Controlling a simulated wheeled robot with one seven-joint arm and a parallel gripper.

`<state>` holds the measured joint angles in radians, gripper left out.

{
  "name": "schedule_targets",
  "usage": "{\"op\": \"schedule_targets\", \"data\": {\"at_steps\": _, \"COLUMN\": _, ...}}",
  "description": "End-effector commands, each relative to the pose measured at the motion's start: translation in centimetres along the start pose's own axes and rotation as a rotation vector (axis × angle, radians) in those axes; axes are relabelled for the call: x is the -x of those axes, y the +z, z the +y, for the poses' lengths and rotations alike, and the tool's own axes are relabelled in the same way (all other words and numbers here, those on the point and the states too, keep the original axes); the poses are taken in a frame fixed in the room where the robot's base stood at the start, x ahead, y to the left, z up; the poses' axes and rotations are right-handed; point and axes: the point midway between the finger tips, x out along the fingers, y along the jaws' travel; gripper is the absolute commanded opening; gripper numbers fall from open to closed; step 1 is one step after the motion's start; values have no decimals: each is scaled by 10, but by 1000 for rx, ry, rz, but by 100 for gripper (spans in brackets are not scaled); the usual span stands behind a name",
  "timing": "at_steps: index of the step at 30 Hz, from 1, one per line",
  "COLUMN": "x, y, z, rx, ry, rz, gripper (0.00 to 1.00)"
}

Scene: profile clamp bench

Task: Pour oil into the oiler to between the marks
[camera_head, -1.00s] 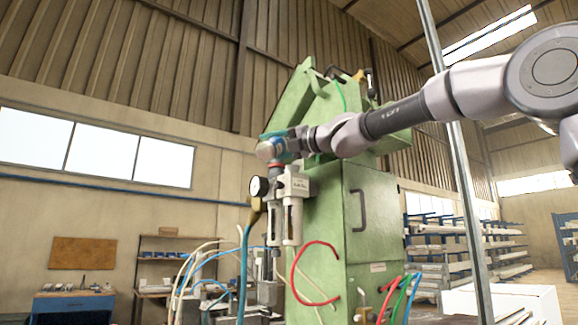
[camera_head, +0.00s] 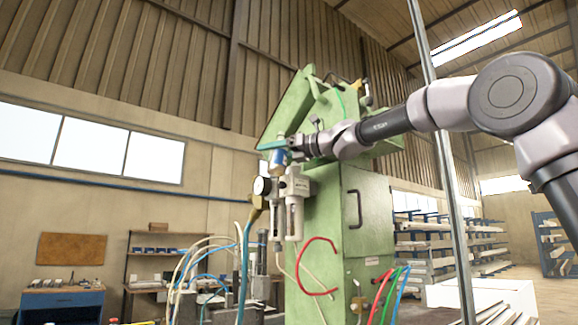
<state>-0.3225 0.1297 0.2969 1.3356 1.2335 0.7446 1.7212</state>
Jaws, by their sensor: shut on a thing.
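The air service unit with the oiler (camera_head: 294,215) stands in front of the green machine. It has a pale grey head and two hanging bowls. The oil level and the marks are too small to make out. My gripper (camera_head: 276,147) is above the unit's head, reaching in from the right. It is shut on a small container with a blue body (camera_head: 278,161), apparently the oil bottle. The container is close above the unit, and I cannot tell whether it touches it. Its opening and any oil flow are not discernible.
A round gauge (camera_head: 262,186) sits at the unit's left. The green machine (camera_head: 325,220) rises close behind it. Red and other coloured hoses (camera_head: 318,266) hang around it. A metal post (camera_head: 450,180) stands to the right, near my arm. A blue workbench (camera_head: 62,302) is far left.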

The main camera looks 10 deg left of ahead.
Motion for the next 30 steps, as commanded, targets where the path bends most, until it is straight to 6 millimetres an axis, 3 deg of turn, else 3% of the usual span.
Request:
{"op": "schedule_targets", "data": {"at_steps": 9, "x": 13, "y": 12, "z": 2, "rx": 189, "ry": -5, "rz": 23, "gripper": 0}}
{"op": "schedule_targets", "data": {"at_steps": 30, "x": 13, "y": 11, "z": 2, "rx": 193, "ry": -4, "rz": 24, "gripper": 0}}
